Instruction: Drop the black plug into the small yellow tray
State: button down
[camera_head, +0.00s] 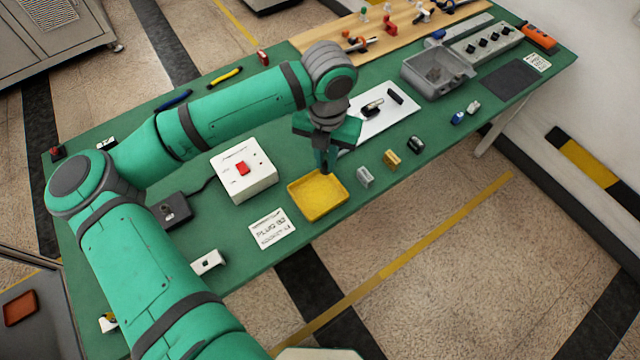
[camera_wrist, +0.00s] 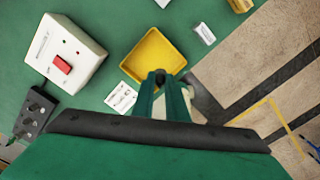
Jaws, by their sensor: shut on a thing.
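The small yellow tray (camera_head: 303,212) lies on the green table and looks empty. It also shows in the wrist view (camera_wrist: 133,75), just beyond my fingertips. In the wrist view my gripper (camera_wrist: 160,78) is shut on a small dark thing, taken as the black plug. The fingers hide most of it, so its shape and its exact height above the tray cannot be told. Another small black piece (camera_head: 416,145) stands on the table to the right.
A white box with a red switch (camera_head: 243,170) stands left of the tray. A printed card (camera_head: 272,229) lies in front. A grey block (camera_head: 364,177) and a yellow block (camera_head: 392,159) stand to the right. A grey bin (camera_head: 437,72) is farther back.

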aim_at(324, 171)
jog(key=f, duration=0.3)
jog(key=shift+w+f, duration=0.2)
jog(key=shift+f, duration=0.15)
jog(key=shift+s+a+f, duration=0.15)
jog(key=shift+a+f, duration=0.05)
jog(key=shift+f, duration=0.45)
jog(key=shift+s+d, duration=0.1)
jog(key=shift+d, duration=0.15)
jog(key=c, duration=1.7)
grip_release()
jog(key=shift+a, duration=0.1)
notch_tip(324, 171, up, 11)
jog(key=shift+f, duration=0.1)
